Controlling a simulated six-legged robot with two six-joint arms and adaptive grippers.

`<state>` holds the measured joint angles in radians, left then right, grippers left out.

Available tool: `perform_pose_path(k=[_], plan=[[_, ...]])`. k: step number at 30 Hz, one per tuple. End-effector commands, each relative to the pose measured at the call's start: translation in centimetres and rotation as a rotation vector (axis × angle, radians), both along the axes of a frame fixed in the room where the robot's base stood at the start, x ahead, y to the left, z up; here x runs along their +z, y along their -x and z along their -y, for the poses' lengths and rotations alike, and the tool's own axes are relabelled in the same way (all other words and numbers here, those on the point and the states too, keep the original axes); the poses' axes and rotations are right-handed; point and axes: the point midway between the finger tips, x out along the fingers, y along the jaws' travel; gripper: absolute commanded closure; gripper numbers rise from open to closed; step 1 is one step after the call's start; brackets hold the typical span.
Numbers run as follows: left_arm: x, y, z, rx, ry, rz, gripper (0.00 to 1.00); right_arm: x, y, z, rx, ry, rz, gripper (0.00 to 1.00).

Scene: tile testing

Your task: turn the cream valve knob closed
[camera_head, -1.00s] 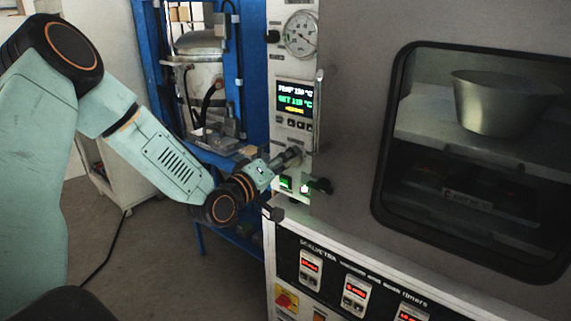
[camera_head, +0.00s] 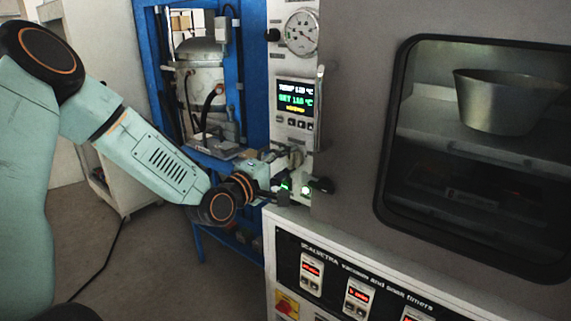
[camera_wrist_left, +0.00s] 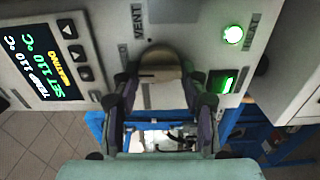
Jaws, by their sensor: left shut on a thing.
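The cream valve knob (camera_wrist_left: 160,62) sits on the oven's control panel by the "VENT" label, at the top middle of the left wrist view. My left gripper (camera_wrist_left: 158,82) has one finger on each side of the knob and is shut on it. In the head view my left gripper (camera_head: 280,160) is at the panel, below the temperature display, and the knob there is mostly hidden by the fingers. My right gripper is in neither view.
The display (camera_head: 295,97) and a pressure gauge (camera_head: 301,32) are above the gripper. A green lit switch (camera_wrist_left: 222,82) and a green lamp (camera_wrist_left: 232,35) are close to the knob. A black latch (camera_head: 320,186) and the oven door (camera_head: 352,150) are to the right. A blue frame (camera_head: 258,75) stands behind.

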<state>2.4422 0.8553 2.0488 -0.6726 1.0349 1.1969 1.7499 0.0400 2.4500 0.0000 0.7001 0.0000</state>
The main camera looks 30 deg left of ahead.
Motion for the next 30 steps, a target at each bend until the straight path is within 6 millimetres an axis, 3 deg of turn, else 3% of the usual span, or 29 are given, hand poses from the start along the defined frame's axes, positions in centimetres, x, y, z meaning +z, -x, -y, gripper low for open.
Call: perform_pose_path(k=[13, 14, 15, 21, 30], plan=[[-0.07, 0.03, 0.03, 0.0, 0.009, -0.003, 0.88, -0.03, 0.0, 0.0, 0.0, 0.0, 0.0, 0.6], [-0.07, 0.03, 0.03, 0.0, 0.009, -0.003, 0.54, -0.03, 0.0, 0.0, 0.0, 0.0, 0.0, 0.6], [-0.06, 0.03, 0.03, 0.0, 0.009, -0.003, 0.51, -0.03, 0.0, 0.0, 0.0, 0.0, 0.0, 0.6], [-0.04, 0.02, 0.02, 0.0, 0.008, -0.002, 0.34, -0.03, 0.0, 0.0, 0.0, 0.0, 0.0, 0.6], [-0.01, 0.01, 0.01, 0.0, 0.007, -0.001, 0.33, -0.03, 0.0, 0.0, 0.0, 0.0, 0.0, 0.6]])
